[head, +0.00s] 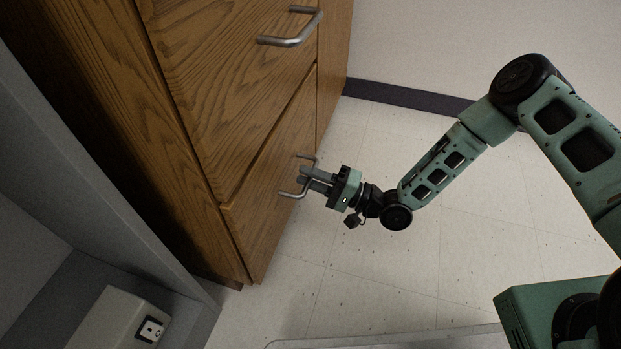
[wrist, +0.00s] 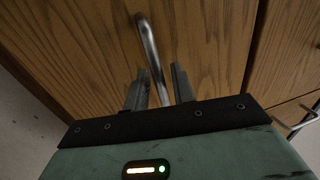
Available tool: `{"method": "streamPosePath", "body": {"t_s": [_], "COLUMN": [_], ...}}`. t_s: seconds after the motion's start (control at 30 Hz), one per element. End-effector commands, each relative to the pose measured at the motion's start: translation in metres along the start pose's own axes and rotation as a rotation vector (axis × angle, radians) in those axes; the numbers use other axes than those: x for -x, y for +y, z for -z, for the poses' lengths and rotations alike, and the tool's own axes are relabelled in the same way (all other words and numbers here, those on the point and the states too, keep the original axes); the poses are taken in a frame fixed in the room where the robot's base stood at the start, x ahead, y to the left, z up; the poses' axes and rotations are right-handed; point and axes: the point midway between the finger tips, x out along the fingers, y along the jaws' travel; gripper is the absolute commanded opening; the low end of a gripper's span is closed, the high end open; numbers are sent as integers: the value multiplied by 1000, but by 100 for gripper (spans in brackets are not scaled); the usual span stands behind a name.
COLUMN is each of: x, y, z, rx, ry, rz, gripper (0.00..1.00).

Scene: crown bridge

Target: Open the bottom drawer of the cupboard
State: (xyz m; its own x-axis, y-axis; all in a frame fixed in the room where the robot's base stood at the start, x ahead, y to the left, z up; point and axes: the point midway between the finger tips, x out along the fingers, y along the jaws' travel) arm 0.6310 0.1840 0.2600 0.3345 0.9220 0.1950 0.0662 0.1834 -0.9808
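The wooden cupboard (head: 235,85) stands at the left in the head view. Its bottom drawer (head: 262,208) looks shut, its front in line with the panel above. The drawer's metal bar handle (head: 289,194) also shows in the wrist view (wrist: 148,42). My gripper (head: 304,178) is at this handle, its fingers pointing at the drawer front. In the wrist view my gripper (wrist: 161,82) has its two fingers apart, with the handle bar passing between them. Small gaps show between bar and fingers. The fingertips' contact with the drawer front cannot be told.
An upper drawer handle (head: 291,41) sticks out above. A grey unit (head: 110,190) stands close at the left, with a pale box with a switch (head: 118,322) at its lower part. The tiled floor (head: 400,270) before the drawer is clear. A wall (head: 450,45) closes the back.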

Motion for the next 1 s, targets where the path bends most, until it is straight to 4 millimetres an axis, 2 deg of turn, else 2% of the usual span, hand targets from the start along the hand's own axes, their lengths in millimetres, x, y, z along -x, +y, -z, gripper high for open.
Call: {"method": "streamPosePath", "body": {"t_s": [0.13,0.17,0.23,0.27,0.5,0.63,0.9,1.0], "x": [0,0,0,0,7,34,111,129], "y": [0,0,0,0,-2,-9,-23,-26], "z": [0,0,0,0,0,2,2,1], "rx": [0,0,0,0,0,1,2,1], "ry": [0,0,0,0,0,4,5,4], "rz": [0,0,0,0,-1,-4,-5,-5], "gripper": [25,23,3,0,0,0,0,0]}}
